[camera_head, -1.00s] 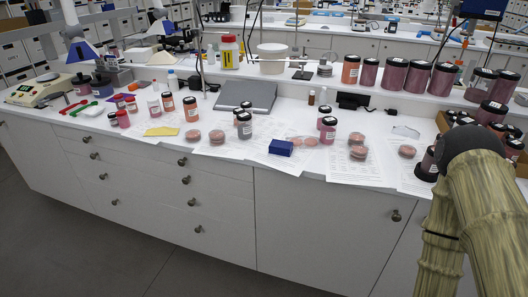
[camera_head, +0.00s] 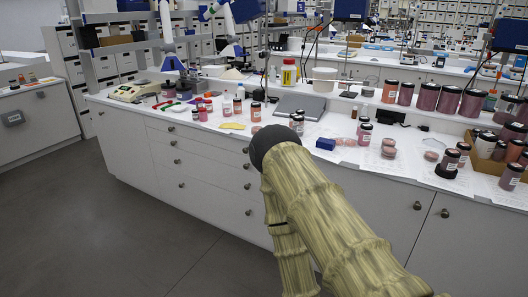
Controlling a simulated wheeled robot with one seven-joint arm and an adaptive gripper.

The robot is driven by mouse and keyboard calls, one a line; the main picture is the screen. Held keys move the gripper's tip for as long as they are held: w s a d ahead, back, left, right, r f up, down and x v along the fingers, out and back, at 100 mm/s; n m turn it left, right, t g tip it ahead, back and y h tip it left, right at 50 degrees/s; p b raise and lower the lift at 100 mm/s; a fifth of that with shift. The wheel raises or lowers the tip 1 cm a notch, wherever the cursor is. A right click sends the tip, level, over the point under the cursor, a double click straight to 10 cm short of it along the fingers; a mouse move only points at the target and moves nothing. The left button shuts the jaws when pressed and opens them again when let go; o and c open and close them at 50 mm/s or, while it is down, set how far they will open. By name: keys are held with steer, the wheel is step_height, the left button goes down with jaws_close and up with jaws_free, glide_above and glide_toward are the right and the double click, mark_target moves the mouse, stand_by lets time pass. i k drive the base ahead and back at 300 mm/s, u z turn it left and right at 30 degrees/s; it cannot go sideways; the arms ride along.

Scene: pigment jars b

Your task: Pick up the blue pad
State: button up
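A small dark blue block (camera_head: 325,143), the only pad-like blue thing on the bench, lies flat near the front edge of the white bench top. It sits to the right of the dark round joint of my arm, with papers and pink dishes beside it. My bamboo-patterned arm rises from the bottom right and ends in view at that dark joint, in front of the bench. No gripper fingers show, so I cannot see what my gripper holds. The arm hides part of the bench front and some jars.
A yellow pad (camera_head: 233,126) lies left of the arm. Pigment jars (camera_head: 365,133) and pink dishes (camera_head: 388,152) stand around the block. A grey flat device (camera_head: 301,106) lies behind. A brown box (camera_head: 488,146) holds jars at right. The floor (camera_head: 120,220) at left is clear.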

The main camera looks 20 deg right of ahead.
mark_target(326, 144)
steer(key=u, duration=0.6)
steer(key=i, duration=1.75)
steer(key=z, duration=1.35)
steer(key=i, duration=0.7)
steer(key=z, duration=0.85)
